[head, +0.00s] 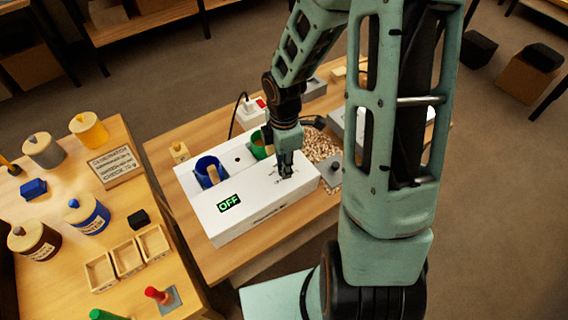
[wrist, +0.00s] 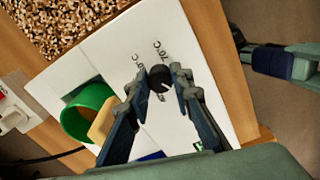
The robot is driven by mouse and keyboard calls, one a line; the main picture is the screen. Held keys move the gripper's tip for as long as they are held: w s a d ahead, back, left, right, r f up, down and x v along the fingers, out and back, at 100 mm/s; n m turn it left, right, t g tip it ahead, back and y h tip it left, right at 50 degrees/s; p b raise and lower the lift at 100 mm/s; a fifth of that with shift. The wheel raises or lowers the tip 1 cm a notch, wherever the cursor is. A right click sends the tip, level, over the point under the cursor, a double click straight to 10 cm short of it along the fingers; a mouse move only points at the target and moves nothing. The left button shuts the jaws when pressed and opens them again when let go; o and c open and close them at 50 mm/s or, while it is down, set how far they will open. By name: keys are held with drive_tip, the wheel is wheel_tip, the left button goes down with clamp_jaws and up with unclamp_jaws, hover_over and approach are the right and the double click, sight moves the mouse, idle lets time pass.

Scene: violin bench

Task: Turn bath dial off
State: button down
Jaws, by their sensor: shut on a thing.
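The bath is a white box (head: 240,222) on the wooden bench, with a green-lit display (head: 229,203) that reads OFF. The dial is a small black knob (wrist: 159,77) with a pale pointer line, on the white top of the box, with temperature marks printed around it. My gripper (wrist: 155,88) is over the dial in the wrist view, its two fingers closed on either side of the knob. In the head view my gripper (head: 286,172) reaches down to the right part of the box top and hides most of the dial.
A blue pot (head: 207,170) and a green pot (head: 262,143) sit in the box beside my gripper; the green one (wrist: 90,113) is close to a finger. Wood chips (head: 318,145) lie behind. A left table holds jars and small trays (head: 128,256).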

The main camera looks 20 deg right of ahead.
drive_tip(key=c, duration=1.7)
unclamp_jaws()
wheel_tip(320, 180, up, 12)
drive_tip(key=shift+r, duration=0.1)
drive_tip(key=shift+w, duration=0.1)
